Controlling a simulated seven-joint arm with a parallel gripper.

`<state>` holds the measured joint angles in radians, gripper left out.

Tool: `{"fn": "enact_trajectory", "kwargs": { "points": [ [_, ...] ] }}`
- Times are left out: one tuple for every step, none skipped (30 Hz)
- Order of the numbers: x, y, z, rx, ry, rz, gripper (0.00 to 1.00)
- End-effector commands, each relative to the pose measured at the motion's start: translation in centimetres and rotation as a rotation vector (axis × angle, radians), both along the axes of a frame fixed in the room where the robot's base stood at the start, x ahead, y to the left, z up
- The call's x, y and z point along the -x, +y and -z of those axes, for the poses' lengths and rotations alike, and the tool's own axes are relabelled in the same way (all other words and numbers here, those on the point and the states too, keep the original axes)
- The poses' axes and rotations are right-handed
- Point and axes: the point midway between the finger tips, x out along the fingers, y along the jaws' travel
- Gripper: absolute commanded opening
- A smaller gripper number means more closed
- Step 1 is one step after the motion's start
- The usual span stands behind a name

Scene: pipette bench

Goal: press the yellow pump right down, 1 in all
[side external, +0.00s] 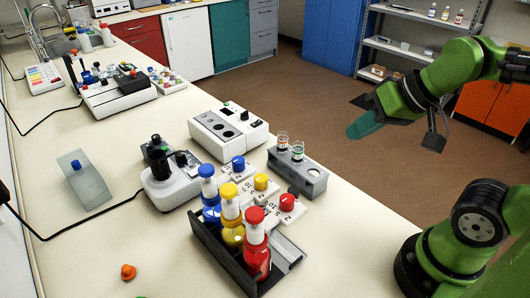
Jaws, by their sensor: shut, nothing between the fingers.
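The yellow pump (230,197) stands upright in the middle of a dark rack (213,248), between a blue pump (207,182) and a red pump (256,238). Its yellow cap is up at the top, and its lower part is partly hidden by the red pump and the rack wall. My gripper (362,126) is at the upper right, shut and empty. It is well apart from the yellow pump, up and to the right of it in the picture.
Small pads with blue, yellow (261,182) and red (287,202) knobs lie behind the rack. A grey vial holder (298,178), a white instrument (228,130) and a grey device (170,184) stand nearby. An orange knob (128,272) lies left on otherwise clear bench.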

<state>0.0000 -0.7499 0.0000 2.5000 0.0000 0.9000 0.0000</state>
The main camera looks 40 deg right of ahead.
Motion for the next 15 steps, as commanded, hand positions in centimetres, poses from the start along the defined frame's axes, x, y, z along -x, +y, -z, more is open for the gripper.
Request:
{"fn": "enact_trajectory", "kwargs": {
  "points": [
    [0.0, 0.0, 0.0, 0.000, 0.000, 0.000, 0.00],
    [0.0, 0.0, 0.0, 0.000, 0.000, 0.000, 0.00],
    [0.0, 0.0, 0.0, 0.000, 0.000, 0.000, 0.00],
    [0.0, 0.0, 0.0, 0.000, 0.000, 0.000, 0.00],
    [0.0, 0.0, 0.0, 0.000, 0.000, 0.000, 0.00],
    [0.0, 0.0, 0.0, 0.000, 0.000, 0.000, 0.00],
    [0.0, 0.0, 0.0, 0.000, 0.000, 0.000, 0.00],
    [0.0, 0.0, 0.0, 0.000, 0.000, 0.000, 0.00],
    [0.0, 0.0, 0.0, 0.000, 0.000, 0.000, 0.00],
    [0.0, 0.0, 0.0, 0.000, 0.000, 0.000, 0.00],
    [0.0, 0.1, 0.0, 0.000, 0.000, -0.002, 0.00],
    [0.0, 0.2, 0.0, 0.000, 0.001, -0.011, 0.00],
    [0.0, 0.5, 0.1, 0.000, 0.004, -0.020, 0.00],
    [0.1, 0.8, 0.3, 0.000, 0.010, -0.032, 0.00],
    [0.1, 1.4, 0.5, 0.002, 0.023, -0.058, 0.00]
  ]
}}
